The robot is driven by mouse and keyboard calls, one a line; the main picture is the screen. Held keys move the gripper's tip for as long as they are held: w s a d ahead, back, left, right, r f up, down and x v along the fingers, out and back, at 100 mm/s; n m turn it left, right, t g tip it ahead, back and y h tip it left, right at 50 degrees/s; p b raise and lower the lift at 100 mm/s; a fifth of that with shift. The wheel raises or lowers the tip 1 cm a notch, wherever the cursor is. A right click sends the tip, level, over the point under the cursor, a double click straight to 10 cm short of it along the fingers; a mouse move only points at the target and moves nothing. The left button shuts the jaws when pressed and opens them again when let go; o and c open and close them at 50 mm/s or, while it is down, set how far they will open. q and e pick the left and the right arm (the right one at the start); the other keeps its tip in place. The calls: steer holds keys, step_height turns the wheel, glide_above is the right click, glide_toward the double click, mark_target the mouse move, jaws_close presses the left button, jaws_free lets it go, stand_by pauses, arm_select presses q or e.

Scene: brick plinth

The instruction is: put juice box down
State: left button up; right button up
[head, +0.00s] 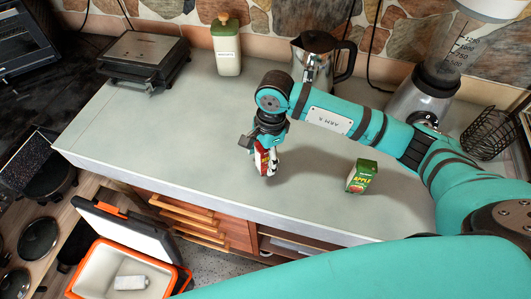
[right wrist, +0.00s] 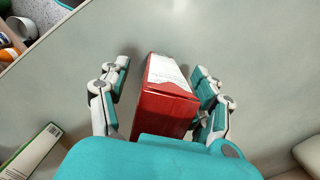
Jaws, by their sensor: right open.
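A red and white juice box (head: 262,158) is on the grey counter (head: 210,150), left of a green apple juice box (head: 361,177). In the right wrist view the red box (right wrist: 168,95) sits between the fingers of my right gripper (right wrist: 160,88). The fingers are apart, with a gap on the left and a narrower one on the right. In the head view my right gripper (head: 263,160) points down around the box and partly hides it. The green box also shows at the lower left of the wrist view (right wrist: 30,150). My left gripper is not in view.
A kettle (head: 318,65), a bottle (head: 227,50) and a contact grill (head: 143,58) stand along the back. A blender (head: 425,95) and a wire basket (head: 490,135) are at the right. An open cooler (head: 180,280) is below the front edge. The counter's left half is mostly clear.

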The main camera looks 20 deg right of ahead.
jaws_close()
stand_by(0.3)
